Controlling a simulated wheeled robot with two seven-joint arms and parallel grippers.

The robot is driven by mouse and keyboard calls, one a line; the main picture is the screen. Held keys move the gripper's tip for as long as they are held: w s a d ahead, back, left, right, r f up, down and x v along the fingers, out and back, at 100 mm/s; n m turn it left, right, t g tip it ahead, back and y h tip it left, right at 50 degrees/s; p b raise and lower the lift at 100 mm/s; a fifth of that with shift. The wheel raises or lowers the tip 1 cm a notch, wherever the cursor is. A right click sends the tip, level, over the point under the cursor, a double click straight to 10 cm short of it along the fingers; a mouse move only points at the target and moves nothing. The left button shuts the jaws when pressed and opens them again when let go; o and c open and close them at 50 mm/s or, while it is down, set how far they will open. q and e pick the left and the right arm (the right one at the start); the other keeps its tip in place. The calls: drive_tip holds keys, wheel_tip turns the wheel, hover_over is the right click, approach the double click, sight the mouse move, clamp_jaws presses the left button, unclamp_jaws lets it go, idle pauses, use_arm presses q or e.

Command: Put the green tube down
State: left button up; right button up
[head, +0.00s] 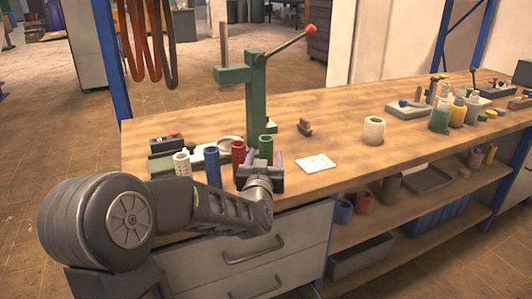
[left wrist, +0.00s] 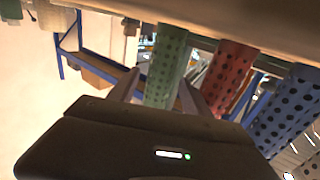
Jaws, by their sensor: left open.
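The green tube (head: 266,147) stands upright near the front edge of the workbench, at the right end of a short row of tubes. My left gripper (head: 261,168) is low in front of it and partly hides it. In the left wrist view, which looks upside down, the perforated green tube (left wrist: 166,68) shows between the two fingers of my left gripper (left wrist: 158,92). The fingers are apart, one on each side of the tube; contact cannot be told. My right gripper is in neither view.
A red tube (head: 238,155), a blue tube (head: 212,165) and a white tube (head: 182,165) stand close by to the left. A green lever press (head: 257,95) rises behind.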

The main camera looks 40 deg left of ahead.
sight(266, 156)
use_arm(q)
drive_tip(key=v, duration=0.5)
drive_tip(key=shift+s+d, duration=0.2)
drive_tip(key=shift+s, duration=0.05)
idle(0.4)
